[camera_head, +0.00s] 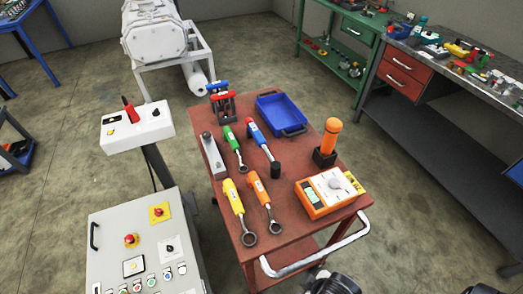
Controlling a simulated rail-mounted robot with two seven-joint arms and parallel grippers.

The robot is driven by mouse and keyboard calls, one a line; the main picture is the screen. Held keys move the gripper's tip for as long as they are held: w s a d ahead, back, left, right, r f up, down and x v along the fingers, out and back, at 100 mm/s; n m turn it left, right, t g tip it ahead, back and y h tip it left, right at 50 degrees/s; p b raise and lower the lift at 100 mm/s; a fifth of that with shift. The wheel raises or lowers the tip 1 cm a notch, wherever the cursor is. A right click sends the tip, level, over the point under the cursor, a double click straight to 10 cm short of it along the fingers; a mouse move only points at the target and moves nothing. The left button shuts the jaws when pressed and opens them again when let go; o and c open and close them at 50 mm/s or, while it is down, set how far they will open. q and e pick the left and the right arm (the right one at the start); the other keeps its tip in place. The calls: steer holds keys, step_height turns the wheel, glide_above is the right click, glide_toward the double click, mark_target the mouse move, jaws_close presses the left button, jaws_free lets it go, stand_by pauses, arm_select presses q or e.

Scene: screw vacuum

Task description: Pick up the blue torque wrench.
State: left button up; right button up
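The blue torque wrench (257,132) lies on the red-brown cart top, between the green-handled wrench and the blue tray. Its blue handle, with a pale band, points to the back left. Its dark head (275,168) is toward the front right. Nothing holds it. No gripper fingers show in this view. Dark rounded parts cut off at the bottom edge, in front of the cart handle, may be mine, but I cannot tell which arm they belong to.
On the cart (292,224) are a green wrench (232,140), yellow wrench (233,197), orange wrench (258,188), grey bar (213,156), blue tray (282,112), orange tester (328,193) and upright orange cylinder (331,137). A control panel (140,250) stands left; a workbench (447,130) right.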

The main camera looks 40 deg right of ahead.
arm_select(q)
steer(key=shift+d+r, duration=0.15)
stand_by(0.3)
steer(key=o, duration=0.4)
steer(key=shift+c, duration=0.2)
steer(key=shift+a, duration=0.2)
